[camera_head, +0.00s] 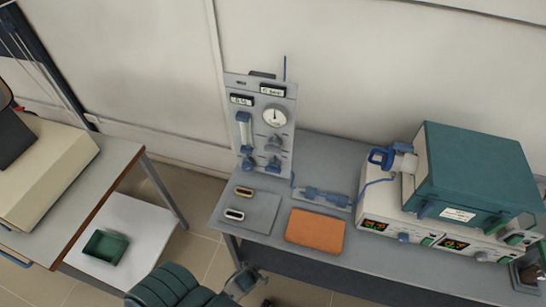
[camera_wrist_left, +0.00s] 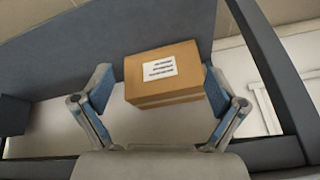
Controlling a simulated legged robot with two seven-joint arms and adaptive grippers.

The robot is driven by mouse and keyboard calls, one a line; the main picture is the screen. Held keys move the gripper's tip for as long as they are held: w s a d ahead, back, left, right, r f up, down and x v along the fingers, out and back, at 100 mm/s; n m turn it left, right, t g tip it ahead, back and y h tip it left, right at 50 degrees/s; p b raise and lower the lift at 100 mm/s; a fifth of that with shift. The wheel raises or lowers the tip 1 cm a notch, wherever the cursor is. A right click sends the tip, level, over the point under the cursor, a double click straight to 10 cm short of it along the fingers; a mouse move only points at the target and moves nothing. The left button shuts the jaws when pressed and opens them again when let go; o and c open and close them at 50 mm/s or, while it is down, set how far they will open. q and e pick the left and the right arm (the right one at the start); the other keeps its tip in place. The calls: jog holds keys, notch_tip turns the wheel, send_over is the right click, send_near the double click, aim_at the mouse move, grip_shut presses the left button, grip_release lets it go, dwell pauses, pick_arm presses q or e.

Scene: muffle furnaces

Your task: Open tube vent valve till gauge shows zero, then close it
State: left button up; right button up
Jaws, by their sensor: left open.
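The gas panel (camera_head: 262,125) stands upright at the bench's back left. Its round white gauge (camera_head: 274,116) has a dark needle that looks near upright; the numbers are too small to read. Blue valve knobs (camera_head: 247,165) sit low on the panel. The teal tube furnace (camera_head: 470,178) stands on the right, with a blue end fitting (camera_head: 382,157) on its left. I cannot tell which part is the tube vent valve. My left gripper (camera_wrist_left: 160,80) is open and empty in the left wrist view, a cardboard box (camera_wrist_left: 163,72) beyond its fingers. My right gripper is not in view.
An orange mat (camera_head: 315,231), a grey mat (camera_head: 262,211) with small boats and a blue tool (camera_head: 325,198) lie on the bench. Controllers (camera_head: 390,231) with lit displays sit under the furnace. Another table (camera_head: 115,155) stands left.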

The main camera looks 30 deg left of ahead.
pick_arm(q)
jog(key=w+a+r+t, duration=0.1)
jog(key=w+r, duration=0.1)
jog(key=r, duration=0.4)
jog(key=w+r+n+t+y, duration=0.1)
jog(key=w+r, duration=0.1)
jog(key=r, duration=0.3)
jog(key=w+a+r+t, duration=0.1)
jog(key=w+r, duration=0.1)
jog(key=r, duration=0.4)
jog(key=shift+w+a+r+n+y+b, duration=0.1)
jog(key=shift+a+r+n+y+b, duration=0.2)
jog(key=shift+n, duration=0.1)
jog(key=n+t+y, duration=0.1)
jog(key=n+t, duration=0.1)
jog(key=t, duration=0.8)
send_near(273, 148)
jog(key=w, duration=0.3)
jog(key=w+a+p, duration=0.1)
jog(key=w, duration=0.2)
jog(key=w+a+p, duration=0.1)
jog(key=w, duration=0.2)
jog(key=shift+w+f, duration=0.3)
jog(key=shift+f, duration=0.1)
jog(key=shift+y, duration=0.4)
jog(key=c, duration=1.2)
